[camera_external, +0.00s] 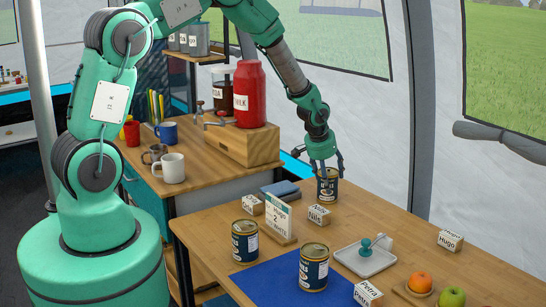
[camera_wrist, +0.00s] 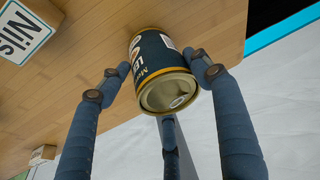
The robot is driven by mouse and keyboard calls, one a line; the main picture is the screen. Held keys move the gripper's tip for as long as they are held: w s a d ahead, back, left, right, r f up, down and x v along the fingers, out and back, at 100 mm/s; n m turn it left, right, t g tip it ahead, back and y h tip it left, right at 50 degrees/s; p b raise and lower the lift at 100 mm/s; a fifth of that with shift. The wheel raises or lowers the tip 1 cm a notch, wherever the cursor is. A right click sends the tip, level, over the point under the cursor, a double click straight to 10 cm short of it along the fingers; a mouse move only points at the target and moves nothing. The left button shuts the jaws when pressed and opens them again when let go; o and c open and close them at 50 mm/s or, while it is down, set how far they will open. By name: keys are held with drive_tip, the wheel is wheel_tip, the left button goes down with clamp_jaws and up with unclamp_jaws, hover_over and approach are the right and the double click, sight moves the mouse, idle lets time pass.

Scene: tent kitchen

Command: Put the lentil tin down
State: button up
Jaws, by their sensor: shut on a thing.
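A dark blue tin with gold rims (camera_external: 327,187) is at the table's far corner. My gripper (camera_external: 325,168) is above it, with its fingers closed around its upper part. In the wrist view the same tin (camera_wrist: 160,58) sits between the fingers of my gripper (camera_wrist: 155,75). Its label is only partly readable, starting with "LE". It looks upright, at or very near the table top (camera_wrist: 85,45); I cannot tell whether its base touches.
The "Nils" block (camera_external: 319,215) stands just in front of the held tin. A "Hugo 2" card (camera_external: 279,218), a blue folded cloth (camera_external: 281,189) and a white tray (camera_external: 350,262) are nearby. An apple (camera_external: 452,297) and orange (camera_external: 420,281) are at front right. Bare wood lies right of the tin.

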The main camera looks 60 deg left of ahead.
idle(0.3)
drive_tip(key=o, duration=1.6)
drive_tip(key=shift+s+r, duration=0.15)
drive_tip(key=shift+r, duration=0.45)
drive_tip(key=p+v, duration=0.2)
drive_tip(key=v, duration=0.9)
drive_tip(key=shift+s, duration=0.1)
